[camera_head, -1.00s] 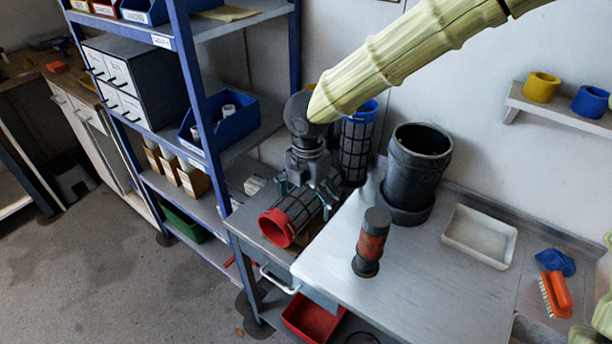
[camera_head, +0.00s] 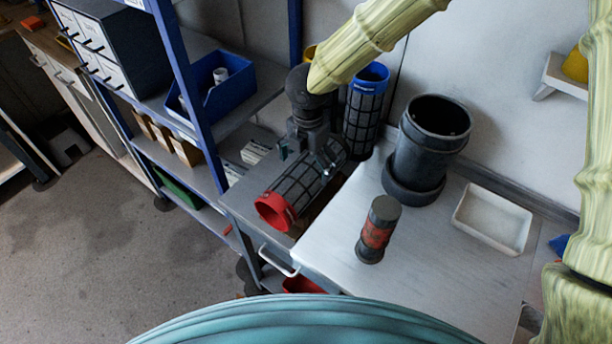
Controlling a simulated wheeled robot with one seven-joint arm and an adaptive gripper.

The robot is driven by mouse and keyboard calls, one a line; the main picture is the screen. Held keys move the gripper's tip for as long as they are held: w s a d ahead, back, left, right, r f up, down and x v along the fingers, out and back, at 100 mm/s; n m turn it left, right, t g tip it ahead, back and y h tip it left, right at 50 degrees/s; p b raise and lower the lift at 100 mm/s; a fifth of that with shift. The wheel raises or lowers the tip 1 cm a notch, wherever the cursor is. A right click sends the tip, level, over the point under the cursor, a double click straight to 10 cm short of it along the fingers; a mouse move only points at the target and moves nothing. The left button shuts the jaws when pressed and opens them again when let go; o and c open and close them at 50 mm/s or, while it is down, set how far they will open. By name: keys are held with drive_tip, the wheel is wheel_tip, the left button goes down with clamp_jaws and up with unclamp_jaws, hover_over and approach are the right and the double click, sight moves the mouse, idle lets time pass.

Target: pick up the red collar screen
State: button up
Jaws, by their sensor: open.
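The red collar screen (camera_head: 301,190) is a dark mesh cylinder with a red ring at its near end. It lies on its side on the lower grey surface left of the bench, its red end toward the front left. My gripper (camera_head: 319,150) is above its far part, pointing down, with its fingers at either side of the mesh. The fingers are open; I cannot tell whether they touch the screen. The gripper body hides part of the far end.
A blue-collared screen (camera_head: 364,110) stands upright behind the gripper. A black cylindrical vessel (camera_head: 428,150), a dark canister with a red band (camera_head: 377,236) and a white tray (camera_head: 493,220) stand on the bench (camera_head: 330,232). A blue-posted shelf (camera_head: 198,105) is close on the left.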

drive_tip(key=f, duration=0.2)
drive_tip(key=f+p, duration=0.1)
drive_tip(key=shift+s+a+f, duration=0.25)
drive_tip(key=shift+s, duration=0.05)
drive_tip(key=shift+w+f, duration=0.1)
drive_tip(key=shift+f, duration=0.35)
drive_tip(key=shift+r, duration=0.1)
drive_tip(key=c, duration=0.9)
drive_tip(key=shift+c, duration=0.2)
